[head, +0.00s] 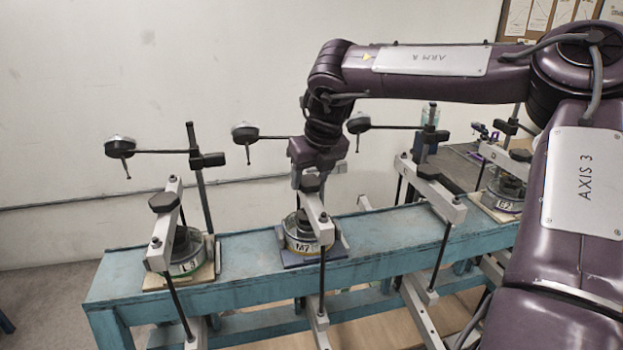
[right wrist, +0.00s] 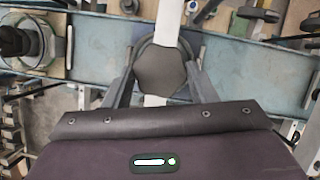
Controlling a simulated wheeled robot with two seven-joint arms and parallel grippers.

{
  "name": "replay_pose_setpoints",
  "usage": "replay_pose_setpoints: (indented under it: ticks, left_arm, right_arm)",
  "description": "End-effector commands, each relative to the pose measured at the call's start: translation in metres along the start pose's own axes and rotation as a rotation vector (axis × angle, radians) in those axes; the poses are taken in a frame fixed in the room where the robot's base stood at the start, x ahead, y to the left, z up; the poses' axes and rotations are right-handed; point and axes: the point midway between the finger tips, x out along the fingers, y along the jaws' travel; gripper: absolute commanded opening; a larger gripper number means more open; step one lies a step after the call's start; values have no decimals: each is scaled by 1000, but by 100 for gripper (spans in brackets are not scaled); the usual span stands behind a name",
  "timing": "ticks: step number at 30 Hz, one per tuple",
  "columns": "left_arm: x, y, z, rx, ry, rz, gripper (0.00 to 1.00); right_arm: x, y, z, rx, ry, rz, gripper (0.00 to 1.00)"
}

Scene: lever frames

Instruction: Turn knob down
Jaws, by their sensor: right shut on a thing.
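Several lever frames stand in a row on a teal bench. The middle one has a black knob (head: 312,183) on top of its pale lever bar (head: 318,219), above a round cell marked "M7" (head: 302,236). My right gripper (head: 309,178) comes down from above and is shut on this knob. In the right wrist view the hexagonal black knob (right wrist: 161,70) sits between the two fingers (right wrist: 162,90). The gripper partly hides the knob in the head view. My left gripper is not in view.
The left frame has its own black knob (head: 163,202) and a cell marked "L3" (head: 185,262). Black dial gauges (head: 119,146) on thin rods stand behind the frames. Another frame's knob (head: 428,171) is to the right. The teal bench (head: 250,262) has bare stretches between frames.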

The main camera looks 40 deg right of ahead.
Motion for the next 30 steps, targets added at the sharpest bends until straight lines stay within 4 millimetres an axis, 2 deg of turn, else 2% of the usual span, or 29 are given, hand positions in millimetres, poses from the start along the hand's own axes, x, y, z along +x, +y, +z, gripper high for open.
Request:
replay_pose_setpoints:
  ticks: [6,16,30]
  left_arm:
    - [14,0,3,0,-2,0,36]
    - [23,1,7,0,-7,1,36]
    - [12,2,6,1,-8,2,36]
  right_arm:
    - [2,2,1,181,-5,-80,29]
    - [1,5,2,472,-4,-200,29]
    - [-1,7,5,827,-2,-343,29]
